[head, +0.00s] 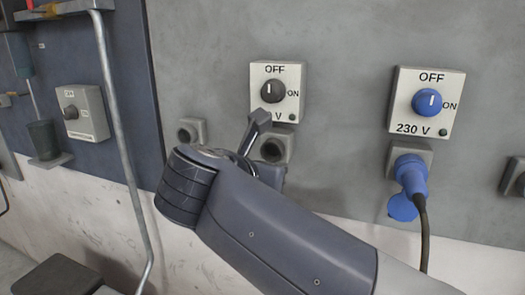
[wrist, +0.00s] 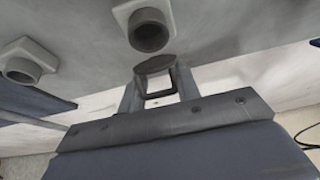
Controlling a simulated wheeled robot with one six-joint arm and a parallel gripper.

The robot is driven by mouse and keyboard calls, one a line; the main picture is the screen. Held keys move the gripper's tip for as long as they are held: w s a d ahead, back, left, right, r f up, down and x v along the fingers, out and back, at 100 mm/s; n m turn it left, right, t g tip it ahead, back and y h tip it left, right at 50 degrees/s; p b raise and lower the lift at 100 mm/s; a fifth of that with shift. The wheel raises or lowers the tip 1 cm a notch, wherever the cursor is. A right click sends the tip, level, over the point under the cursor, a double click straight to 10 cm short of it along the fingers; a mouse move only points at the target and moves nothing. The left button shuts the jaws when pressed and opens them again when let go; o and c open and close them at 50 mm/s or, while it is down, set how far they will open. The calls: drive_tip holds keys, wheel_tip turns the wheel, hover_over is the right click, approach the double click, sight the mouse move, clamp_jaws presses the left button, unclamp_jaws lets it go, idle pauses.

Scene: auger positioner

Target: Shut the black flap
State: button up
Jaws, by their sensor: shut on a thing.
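The black socket (head: 274,147) sits on the grey wall panel under the middle switch box, and its round opening is uncovered. In the wrist view the same socket (wrist: 148,30) is at the top centre. The black flap (wrist: 156,61) is just below that opening, swung away from it. My gripper (wrist: 157,77) is shut on the flap, with a finger on each side. A square dark frame shows between the fingers.
The middle switch box (head: 278,92) is directly above the socket. A second grey socket (head: 191,131) is close to its left. At right, a blue plug (head: 412,178) with a hanging cable is under the 230 V switch box (head: 428,103). A metal pipe (head: 122,140) runs down at left.

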drive_tip(key=shift+w+d+r+g+y+p, duration=0.1)
drive_tip(key=shift+r+g+y+p, duration=0.5)
drive_tip(key=shift+p, duration=1.85)
drive_tip(key=shift+w+r+g+p, duration=0.2)
drive_tip(key=shift+g+p, duration=0.8)
drive_tip(key=shift+p, duration=1.5)
drive_tip(key=shift+d+r+g+y+p, duration=0.1)
drive_tip(key=shift+r+g+y+p, duration=0.4)
drive_tip(key=shift+p, duration=1.95)
drive_tip(key=g+p, duration=0.2)
drive_tip(key=p, duration=0.3)
drive_tip(key=shift+w+r, duration=0.1)
drive_tip(key=shift+g+p, duration=0.3)
drive_tip(key=shift+p, duration=0.2)
drive_tip(key=shift+w+f+g+p, duration=0.1)
drive_tip(key=shift+f+g+p, duration=0.25)
drive_tip(key=shift+p, duration=0.7)
drive_tip(key=o, duration=0.9)
drive_tip(key=shift+o, duration=0.4)
drive_tip(key=shift+r, duration=0.1)
